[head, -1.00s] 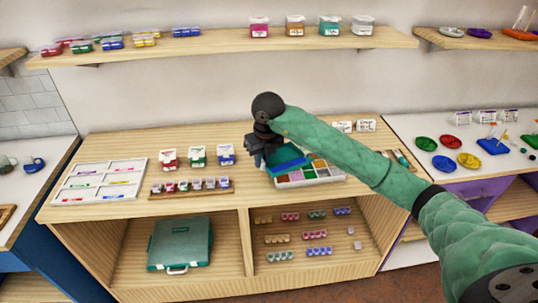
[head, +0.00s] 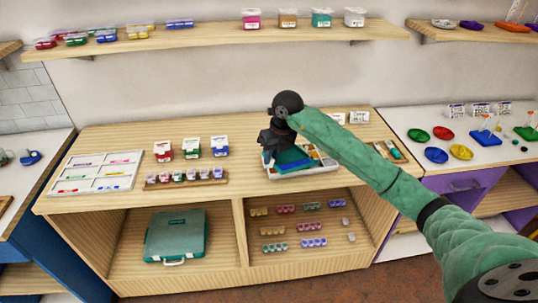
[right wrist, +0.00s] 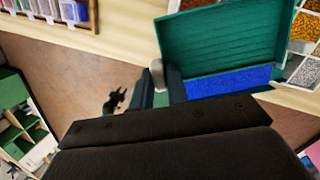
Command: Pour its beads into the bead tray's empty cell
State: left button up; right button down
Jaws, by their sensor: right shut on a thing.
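My right gripper (head: 270,150) is shut on a teal open container (head: 292,158) with blue beads in it. In the right wrist view the fingers (right wrist: 165,85) hold the left edge of the container (right wrist: 225,40), and the blue beads (right wrist: 230,80) lie along its lower side. The container is over the bead tray (head: 335,163), a white tray with several coloured cells, and hides much of it. Filled cells of the tray (right wrist: 302,48) show at the right of the wrist view. The empty cell cannot be made out. My left gripper is not in view.
A rack of small bead jars (head: 187,180) stands left of the tray, with three labelled boxes (head: 191,148) behind it. A white sorting tray (head: 95,172) lies at the far left. Cards (head: 358,117) stand at the back right. Bare tabletop lies in front of the tray.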

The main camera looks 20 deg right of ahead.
jog(key=shift+d+r, duration=0.15)
jog(key=shift+d+r+y+p, duration=0.3)
jog(key=shift+r+y+p, duration=0.25)
jog(key=shift+r+y, duration=0.05)
jog(key=shift+w+d+r, duration=0.1)
jog(key=shift+r, duration=0.05)
jog(key=shift+d+r+y+p, duration=0.2)
jog(key=shift+r+y+p, duration=0.1)
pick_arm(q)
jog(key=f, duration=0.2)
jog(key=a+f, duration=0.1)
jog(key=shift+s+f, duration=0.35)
pick_arm(e)
jog(key=shift+d+r, duration=0.1)
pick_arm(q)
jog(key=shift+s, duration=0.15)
pick_arm(e)
jog(key=shift+r, duration=0.1)
